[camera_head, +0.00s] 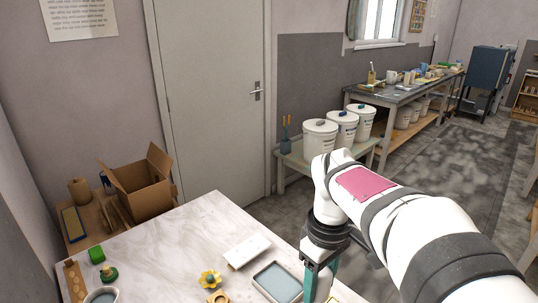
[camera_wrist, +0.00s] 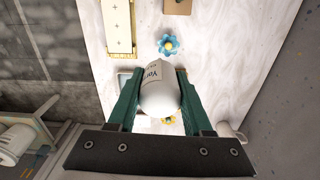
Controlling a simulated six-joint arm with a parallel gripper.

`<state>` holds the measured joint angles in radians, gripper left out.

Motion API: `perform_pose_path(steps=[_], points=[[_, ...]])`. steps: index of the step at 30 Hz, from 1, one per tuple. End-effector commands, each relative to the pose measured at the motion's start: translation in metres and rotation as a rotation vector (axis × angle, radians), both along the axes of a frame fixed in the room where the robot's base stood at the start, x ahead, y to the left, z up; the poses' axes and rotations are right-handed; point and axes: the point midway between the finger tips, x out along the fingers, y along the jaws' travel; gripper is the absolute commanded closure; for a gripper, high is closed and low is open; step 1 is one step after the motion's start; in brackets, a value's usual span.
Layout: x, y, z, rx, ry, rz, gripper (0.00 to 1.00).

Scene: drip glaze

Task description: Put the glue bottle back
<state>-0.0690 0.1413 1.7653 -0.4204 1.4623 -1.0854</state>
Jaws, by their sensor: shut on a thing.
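The glue bottle (camera_wrist: 160,95) is white and rounded, with dark lettering on a pale label. In the wrist view it sits between the two green fingers of my gripper (camera_wrist: 156,78), which are shut on it. In the head view my gripper (camera_head: 322,284) points down over the right part of the pale marble table (camera_head: 165,245). The bottle cannot be made out there. The bottle's far end and anything directly below it are hidden in the wrist view.
The wrist view shows a blue flower (camera_wrist: 168,44) and a white mug (camera_wrist: 228,130). A cardboard box (camera_head: 142,188) stands behind the table.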

Motion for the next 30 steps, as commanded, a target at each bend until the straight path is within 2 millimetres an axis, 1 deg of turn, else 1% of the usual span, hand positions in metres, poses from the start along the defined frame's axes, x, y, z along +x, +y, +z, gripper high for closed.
perform_pose_path(steps=[1, 3, 6, 9, 12, 14, 21, 24, 27, 30], points=[[0.020, 0.014, -0.011, 0.000, 0.006, 0.048, 1.00], [0.049, 0.036, -0.028, -0.001, 0.006, 0.123, 1.00], [0.082, 0.067, -0.055, 0.000, 0.004, 0.215, 1.00], [0.100, 0.089, -0.076, 0.000, 0.003, 0.276, 1.00], [0.109, 0.103, -0.088, 0.001, 0.001, 0.309, 1.00], [0.111, 0.113, -0.096, 0.001, 0.001, 0.317, 1.00], [0.114, 0.186, -0.140, 0.000, 0.002, 0.319, 1.00], [0.116, 0.207, -0.152, 0.000, 0.000, 0.317, 1.00], [0.117, 0.218, -0.158, 0.001, -0.001, 0.315, 1.00], [0.116, 0.220, -0.164, 0.000, 0.002, 0.313, 1.00]])
